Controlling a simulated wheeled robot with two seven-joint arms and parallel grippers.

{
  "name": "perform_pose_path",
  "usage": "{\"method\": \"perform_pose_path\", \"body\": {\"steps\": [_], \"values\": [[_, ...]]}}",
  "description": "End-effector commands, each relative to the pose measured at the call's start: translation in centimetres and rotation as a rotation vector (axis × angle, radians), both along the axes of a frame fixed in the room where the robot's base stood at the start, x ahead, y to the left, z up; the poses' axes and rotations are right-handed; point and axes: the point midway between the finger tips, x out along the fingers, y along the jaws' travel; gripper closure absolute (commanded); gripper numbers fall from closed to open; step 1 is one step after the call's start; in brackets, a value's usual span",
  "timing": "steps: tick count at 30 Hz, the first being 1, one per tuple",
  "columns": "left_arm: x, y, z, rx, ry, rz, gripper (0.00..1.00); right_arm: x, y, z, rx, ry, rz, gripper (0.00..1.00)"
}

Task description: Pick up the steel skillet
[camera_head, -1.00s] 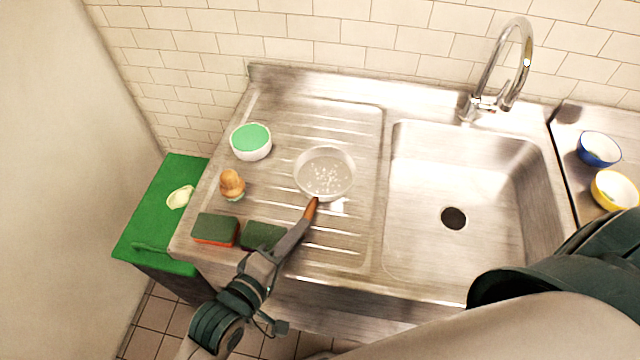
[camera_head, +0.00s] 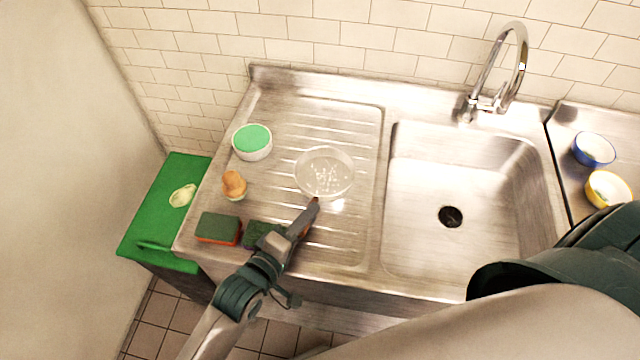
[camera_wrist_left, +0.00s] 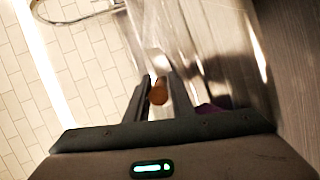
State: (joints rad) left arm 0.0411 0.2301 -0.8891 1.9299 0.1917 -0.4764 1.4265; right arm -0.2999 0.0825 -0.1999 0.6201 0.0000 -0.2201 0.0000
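The steel skillet (camera_head: 325,172) sits on the ribbed drainboard left of the sink, with small pale specks in its pan. Its brown wooden handle points toward me and is mostly covered by my left gripper (camera_head: 314,203) in the head view. In the left wrist view, the handle's round end (camera_wrist_left: 158,92) lies between the two dark fingers of my left gripper (camera_wrist_left: 160,84). The gap is narrow, and I cannot tell whether both fingers press on the handle. My right gripper is not in view.
Two sponges (camera_head: 218,228) (camera_head: 262,234) lie near the front edge, close to my left arm. A wooden-knobbed brush (camera_head: 234,185) and a green-filled white bowl (camera_head: 252,141) stand left of the skillet. The sink (camera_head: 480,190) is empty. Blue (camera_head: 593,149) and yellow (camera_head: 608,188) bowls stand right.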

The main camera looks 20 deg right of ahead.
Motion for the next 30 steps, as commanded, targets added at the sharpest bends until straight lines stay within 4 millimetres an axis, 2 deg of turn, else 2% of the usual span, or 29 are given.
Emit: {"method": "perform_pose_path", "body": {"steps": [12,13,15,16,30], "values": [[-0.02,0.01,-0.03,0.000,0.000,0.000,0.78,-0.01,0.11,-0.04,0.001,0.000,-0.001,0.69],[-0.02,0.01,-0.03,0.000,0.000,0.000,0.81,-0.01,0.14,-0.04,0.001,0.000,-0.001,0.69],[-0.03,0.01,-0.03,0.000,0.000,0.000,0.98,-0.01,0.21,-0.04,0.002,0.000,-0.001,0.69],[-0.03,0.02,-0.04,0.000,0.000,0.000,1.00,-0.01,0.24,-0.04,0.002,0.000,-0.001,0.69],[-0.04,0.03,-0.06,0.001,0.001,0.000,1.00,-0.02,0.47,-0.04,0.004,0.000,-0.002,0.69]]}}
